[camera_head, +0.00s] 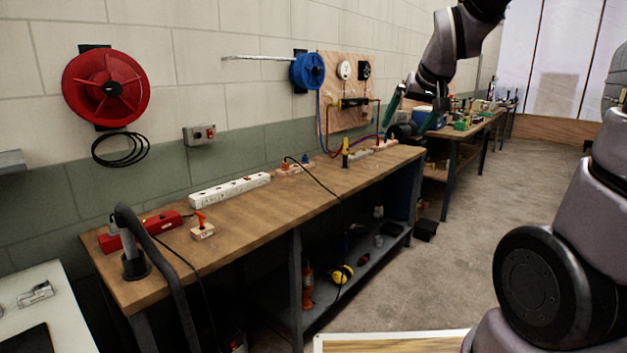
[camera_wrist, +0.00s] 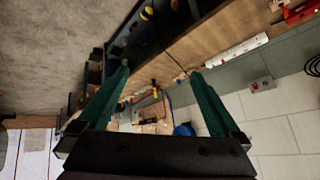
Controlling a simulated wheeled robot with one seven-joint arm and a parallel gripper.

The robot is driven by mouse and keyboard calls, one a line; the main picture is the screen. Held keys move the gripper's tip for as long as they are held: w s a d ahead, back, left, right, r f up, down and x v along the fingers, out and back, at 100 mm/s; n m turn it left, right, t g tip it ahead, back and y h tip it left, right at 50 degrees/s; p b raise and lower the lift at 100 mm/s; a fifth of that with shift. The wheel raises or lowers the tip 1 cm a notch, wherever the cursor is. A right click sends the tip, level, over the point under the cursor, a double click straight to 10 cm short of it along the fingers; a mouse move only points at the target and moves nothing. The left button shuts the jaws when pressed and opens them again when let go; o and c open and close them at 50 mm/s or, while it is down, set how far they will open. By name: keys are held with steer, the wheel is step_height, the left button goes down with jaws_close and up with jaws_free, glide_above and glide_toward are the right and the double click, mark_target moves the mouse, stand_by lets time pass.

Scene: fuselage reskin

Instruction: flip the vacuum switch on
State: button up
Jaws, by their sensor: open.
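No part in view is clearly labelled as the vacuum switch. A wooden board with gauges and hoses (camera_head: 346,92) hangs farther along the wall, also seen between my fingers in the wrist view (camera_wrist: 153,112). My gripper (camera_head: 413,112) has green fingers, spread apart and empty. It hangs in the air near the far end of the bench, away from the grey box.
A red reel (camera_head: 107,88) and a blue reel (camera_head: 307,70) hang on the wall. The floor (camera_head: 480,210) to the right is mostly clear.

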steer(key=s+d+r+m, duration=0.1)
steer(key=s+r, duration=0.1)
steer(key=s, duration=0.7)
steer(key=s+d+r+m, duration=0.2)
steer(key=s, duration=0.7)
steer(key=shift+d+y, duration=0.15)
steer(key=shift+y, duration=0.15)
